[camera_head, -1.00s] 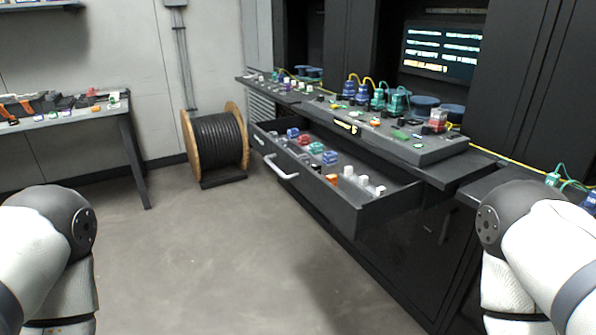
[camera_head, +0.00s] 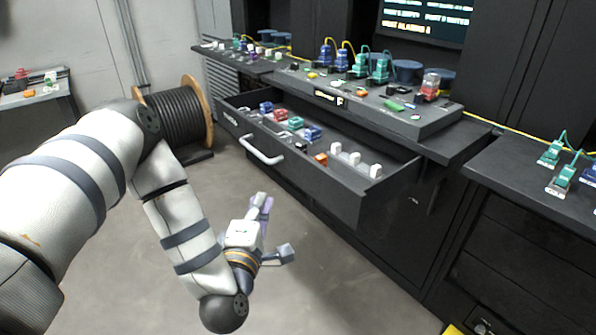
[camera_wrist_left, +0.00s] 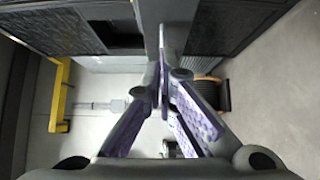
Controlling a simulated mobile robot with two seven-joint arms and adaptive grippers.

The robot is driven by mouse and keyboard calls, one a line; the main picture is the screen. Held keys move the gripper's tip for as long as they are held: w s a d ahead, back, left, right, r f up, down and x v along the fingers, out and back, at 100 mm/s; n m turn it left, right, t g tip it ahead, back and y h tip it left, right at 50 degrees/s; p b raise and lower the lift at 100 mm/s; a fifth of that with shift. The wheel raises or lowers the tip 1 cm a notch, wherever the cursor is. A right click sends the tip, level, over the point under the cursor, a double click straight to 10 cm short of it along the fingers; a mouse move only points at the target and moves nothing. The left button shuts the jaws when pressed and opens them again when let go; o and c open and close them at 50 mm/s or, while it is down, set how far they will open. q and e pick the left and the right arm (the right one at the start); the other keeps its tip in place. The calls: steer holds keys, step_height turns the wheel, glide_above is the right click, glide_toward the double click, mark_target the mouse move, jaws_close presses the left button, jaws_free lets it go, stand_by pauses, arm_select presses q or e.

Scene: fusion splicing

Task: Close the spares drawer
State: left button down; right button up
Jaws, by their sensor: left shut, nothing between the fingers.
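The spares drawer (camera_head: 338,194) is pulled out of the dark cabinet in the head view. It has a dark front with a pale bar handle (camera_head: 262,153). Red, green, blue, orange and white small parts lie inside it. My left gripper (camera_head: 262,203) is in front of the drawer and below its handle in the picture, apart from it. Its fingers are shut and empty; they meet in the left wrist view (camera_wrist_left: 163,75). My right gripper is not in view.
A dark worktop (camera_head: 430,132) with several connectors stands above the drawer. A cable reel (camera_head: 180,118) stands on the floor behind my left arm. A side table (camera_head: 35,98) is at the far left. The grey floor (camera_head: 310,295) before the drawer is clear.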

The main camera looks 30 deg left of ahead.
arm_select(q)
steer(key=x, duration=0.4)
steer(key=d+b+x, duration=0.1)
steer(key=x, duration=0.3)
steer(key=w+d+b+x, duration=0.1)
steer(key=x, duration=0.3)
steer(key=shift+d+f, duration=0.15)
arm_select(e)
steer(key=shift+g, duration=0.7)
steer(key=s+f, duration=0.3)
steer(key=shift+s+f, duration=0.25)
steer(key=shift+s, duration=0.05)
